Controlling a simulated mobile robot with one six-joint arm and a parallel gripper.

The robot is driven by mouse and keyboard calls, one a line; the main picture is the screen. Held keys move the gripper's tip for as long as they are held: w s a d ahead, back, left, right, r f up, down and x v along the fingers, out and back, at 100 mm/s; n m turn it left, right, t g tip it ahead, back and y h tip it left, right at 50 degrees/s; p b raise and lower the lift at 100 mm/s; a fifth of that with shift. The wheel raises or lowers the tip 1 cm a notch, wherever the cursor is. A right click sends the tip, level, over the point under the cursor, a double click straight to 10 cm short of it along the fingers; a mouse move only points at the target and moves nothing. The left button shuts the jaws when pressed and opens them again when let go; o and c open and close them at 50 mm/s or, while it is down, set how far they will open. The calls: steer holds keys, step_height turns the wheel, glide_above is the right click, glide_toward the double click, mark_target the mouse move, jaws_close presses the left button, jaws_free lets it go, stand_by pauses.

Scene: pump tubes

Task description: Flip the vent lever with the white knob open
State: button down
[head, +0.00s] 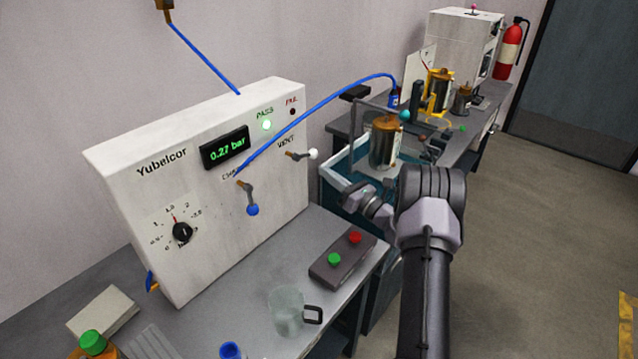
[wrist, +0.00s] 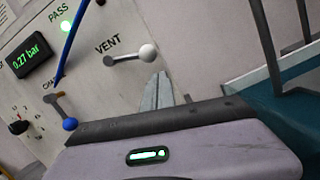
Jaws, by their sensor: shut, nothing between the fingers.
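The vent lever (head: 300,155) is on the front of the white Yubelcor panel (head: 130,205), under the word VENT. It sticks out to the right, nearly level, and ends in a white knob (head: 313,154). In the wrist view the white knob (wrist: 148,52) is just above the tips of my gripper (wrist: 160,88), with the lever's pivot to its left. My gripper (head: 352,193) is shut and empty. In the head view it is right of and below the knob, apart from it. In the wrist view I cannot tell the exact gap in depth.
A charge lever with a blue knob (head: 252,210) hangs down left of the vent lever. The display (head: 225,148) reads 0.27 bar; the PASS light (head: 266,125) glows green. A blue tube (head: 330,107) arches to a metal canister (head: 385,143). A button box (head: 343,259) and clear mug (head: 286,310) stand below.

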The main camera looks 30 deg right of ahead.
steer(key=p+v, duration=0.3)
steer(key=v, duration=0.7)
steer(key=shift+s+d+p, duration=0.25)
steer(key=shift+d+p, duration=0.05)
steer(key=shift+p, duration=0.05)
steer(key=shift+f, duration=0.1)
